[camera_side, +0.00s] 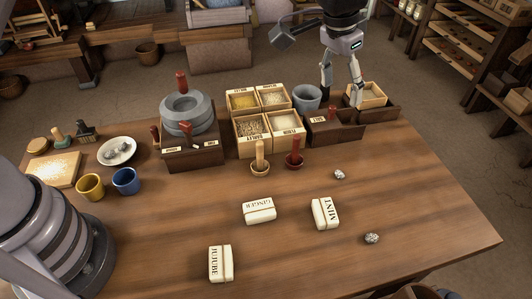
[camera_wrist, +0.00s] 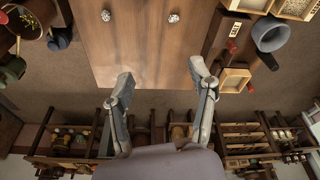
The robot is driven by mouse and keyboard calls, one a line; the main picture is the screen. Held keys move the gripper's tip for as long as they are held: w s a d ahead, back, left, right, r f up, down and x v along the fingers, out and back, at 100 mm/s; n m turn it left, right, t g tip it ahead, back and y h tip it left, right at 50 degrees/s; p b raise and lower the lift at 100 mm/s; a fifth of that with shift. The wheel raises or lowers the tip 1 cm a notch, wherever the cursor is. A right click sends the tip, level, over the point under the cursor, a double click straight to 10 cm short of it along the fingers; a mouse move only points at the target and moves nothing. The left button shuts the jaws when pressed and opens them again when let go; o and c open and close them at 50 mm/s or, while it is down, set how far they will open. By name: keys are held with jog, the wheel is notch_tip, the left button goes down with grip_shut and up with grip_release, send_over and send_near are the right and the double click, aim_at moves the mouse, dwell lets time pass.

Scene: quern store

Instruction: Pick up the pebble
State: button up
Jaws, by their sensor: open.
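Two grey speckled pebbles lie apart on bare table: one pebble (camera_side: 340,174) right of the pestles, another pebble (camera_side: 372,238) nearer the right front. Two pebbles also show at the top of the wrist view, a left one (camera_wrist: 106,15) and a right one (camera_wrist: 174,17). More small grey stones (camera_side: 117,149) lie on a white plate (camera_side: 103,159) at the left. My gripper (camera_side: 342,99) is open and empty over the back right of the table, by the dark wooden boxes. In the wrist view its spread fingers (camera_wrist: 160,74) are apart from both pebbles.
Three labelled white packets, ginger (camera_side: 259,211), mint (camera_side: 325,213) and jujube (camera_side: 220,264), lie at the front. Grain boxes (camera_side: 252,142), a grey pot (camera_side: 306,97) and a stone quern (camera_side: 187,112) stand at the back. The right side of the table is mostly clear.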

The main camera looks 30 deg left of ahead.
jog(key=m, duration=0.2)
send_near(372, 236)
notch_tip(372, 236, down, 3)
jog(key=shift+w+r+g, duration=0.1)
jog(key=shift+w+g, duration=0.05)
jog(key=shift+g, duration=0.25)
jog(key=shift+w+d+f, duration=0.15)
jog(key=shift+w+f, duration=0.05)
jog(key=shift+f, duration=0.85)
jog(key=shift+w+d+f, duration=0.2)
jog(key=shift+w+f, duration=0.05)
jog(key=shift+f, duration=0.75)
jog(key=shift+w+d+f, duration=0.15)
jog(key=shift+w+f, duration=0.05)
jog(key=shift+f, duration=0.85)
jog(key=c, duration=0.9)
